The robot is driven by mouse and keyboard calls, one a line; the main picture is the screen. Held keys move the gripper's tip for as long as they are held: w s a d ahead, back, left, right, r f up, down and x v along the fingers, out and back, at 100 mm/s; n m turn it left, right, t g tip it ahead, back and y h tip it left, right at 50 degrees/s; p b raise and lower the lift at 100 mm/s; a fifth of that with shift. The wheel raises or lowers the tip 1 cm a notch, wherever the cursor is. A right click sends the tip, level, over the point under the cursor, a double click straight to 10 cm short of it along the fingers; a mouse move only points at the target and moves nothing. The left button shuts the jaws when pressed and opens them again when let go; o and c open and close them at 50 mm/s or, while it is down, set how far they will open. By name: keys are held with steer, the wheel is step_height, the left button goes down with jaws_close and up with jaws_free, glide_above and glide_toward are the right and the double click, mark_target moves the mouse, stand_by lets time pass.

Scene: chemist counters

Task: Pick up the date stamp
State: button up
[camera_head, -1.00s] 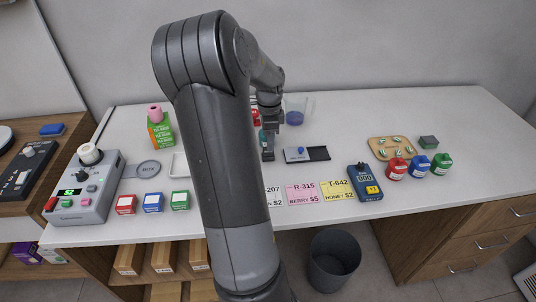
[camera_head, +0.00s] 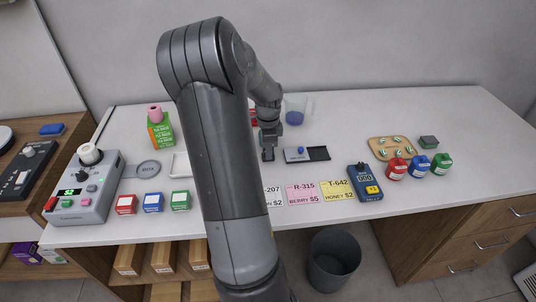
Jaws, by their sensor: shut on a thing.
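My gripper (camera_head: 268,138) is behind my own arm's upper part, low over the white counter at the middle. It is shut on a small dark upright block (camera_head: 268,154), which looks like the date stamp. The block is small here and partly covered by the jaws, so its details cannot be made out. Its lower end is at or very near the counter top; I cannot tell whether it touches. A flat grey and black case (camera_head: 318,153) with a blue knob lies just right of it.
A clear beaker with blue contents (camera_head: 296,113) stands behind right. Red, blue and green jars (camera_head: 420,166) stand further right. My arm hides the counter's middle left.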

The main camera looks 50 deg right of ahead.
jaws_close()
